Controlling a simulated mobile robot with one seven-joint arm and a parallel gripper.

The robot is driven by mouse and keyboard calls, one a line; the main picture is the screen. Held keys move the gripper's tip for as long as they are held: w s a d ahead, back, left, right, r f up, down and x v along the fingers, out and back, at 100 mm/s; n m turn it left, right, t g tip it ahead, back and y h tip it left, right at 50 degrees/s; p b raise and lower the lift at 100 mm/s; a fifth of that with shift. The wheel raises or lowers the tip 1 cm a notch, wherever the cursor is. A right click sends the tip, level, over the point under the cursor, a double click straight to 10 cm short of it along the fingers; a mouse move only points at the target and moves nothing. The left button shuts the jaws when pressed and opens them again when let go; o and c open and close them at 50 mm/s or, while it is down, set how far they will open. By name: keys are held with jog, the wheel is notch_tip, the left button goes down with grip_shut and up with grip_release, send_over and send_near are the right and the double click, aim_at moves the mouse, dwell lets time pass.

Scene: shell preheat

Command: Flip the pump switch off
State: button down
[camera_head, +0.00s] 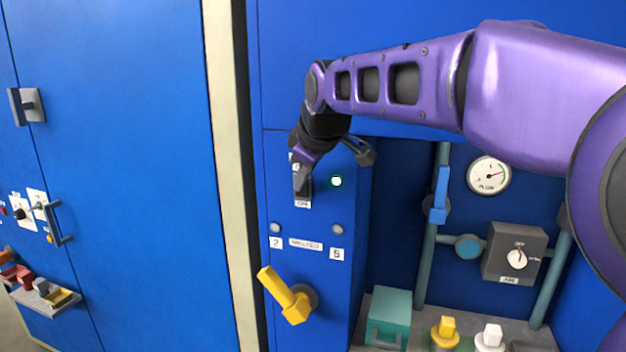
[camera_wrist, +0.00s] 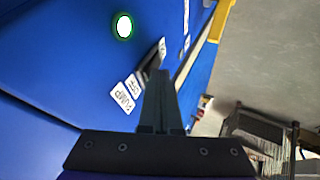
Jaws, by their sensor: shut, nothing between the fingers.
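The pump switch (camera_wrist: 151,60) is a dark strip on the blue panel, largely covered by my fingers in the wrist view. A "PUMP" label (camera_wrist: 122,97) and a smaller label lie beside its near end. In the head view an "ON" label (camera_head: 302,203) shows just below the switch, which is mostly hidden behind my gripper (camera_head: 300,186). My gripper is shut and empty, its fingertips (camera_wrist: 160,75) at the switch. I cannot tell whether they touch it or which way the lever is tipped. A lamp (camera_head: 336,181) glows white-green right of the switch.
A yellow lever handle (camera_head: 288,295) sticks out lower on the same panel. To the right, a recess holds pipes, a gauge (camera_head: 489,175), a grey box with a dial (camera_head: 515,252) and a teal block (camera_head: 389,315). A blue cabinet door (camera_head: 130,130) stands at left.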

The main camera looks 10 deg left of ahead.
jog(key=shift+r, duration=0.1)
jog(key=shift+w+g+p, duration=0.25)
jog(key=shift+g+p, duration=0.05)
jog(key=shift+p, duration=0.85)
jog(key=shift+r+p, duration=0.75)
jog(key=shift+r, duration=0.05)
jog(key=shift+s, duration=0.1)
